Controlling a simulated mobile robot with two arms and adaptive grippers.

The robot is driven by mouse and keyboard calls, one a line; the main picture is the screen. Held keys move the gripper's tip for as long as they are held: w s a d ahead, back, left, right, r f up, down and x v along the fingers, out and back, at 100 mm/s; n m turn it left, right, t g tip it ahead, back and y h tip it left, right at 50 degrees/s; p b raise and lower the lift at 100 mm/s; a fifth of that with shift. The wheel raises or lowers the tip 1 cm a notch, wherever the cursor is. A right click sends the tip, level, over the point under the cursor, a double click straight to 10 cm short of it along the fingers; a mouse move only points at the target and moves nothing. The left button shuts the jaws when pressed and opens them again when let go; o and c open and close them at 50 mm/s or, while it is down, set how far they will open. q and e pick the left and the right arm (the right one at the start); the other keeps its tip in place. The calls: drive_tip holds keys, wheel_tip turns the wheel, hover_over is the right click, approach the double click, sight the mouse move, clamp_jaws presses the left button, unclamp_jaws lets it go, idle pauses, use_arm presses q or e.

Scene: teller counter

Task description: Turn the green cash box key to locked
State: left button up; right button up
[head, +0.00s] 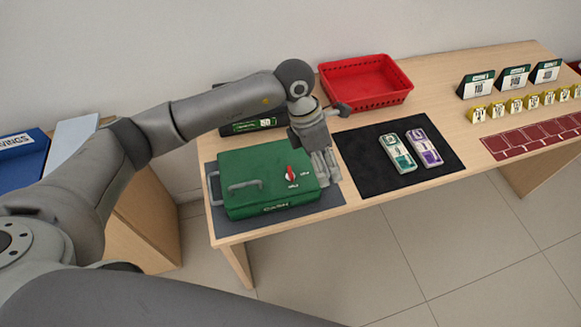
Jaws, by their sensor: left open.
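The green cash box (243,165) sits closed on a grey mat (226,229) at the left part of the counter. It has a handle on its lid and white lettering on the front. The red key (290,172) stands on the right part of the lid, with small white marks close by. My left gripper (325,167) points down at the box's right edge, just right of the key. It is open and I see nothing between its fingers. It appears apart from the key. My right gripper is not in view.
A black device (251,124) stands behind the box. A red basket (366,83) is at the back. A black mat (358,160) holds two banknote-like packs (397,152). Signs, yellow holders and red slots (530,138) fill the right side.

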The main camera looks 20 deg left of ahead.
sight(290, 171)
use_arm(q)
drive_tip(key=w+a+y, duration=0.3)
drive_tip(key=a+y, duration=0.1)
drive_tip(key=a, duration=0.5)
wheel_tip(290, 171, down, 9)
drive_tip(key=p, duration=0.3)
drive_tip(key=shift+s+d+r, duration=0.1)
drive_tip(key=shift+f, duration=0.7)
drive_tip(key=c, duration=1)
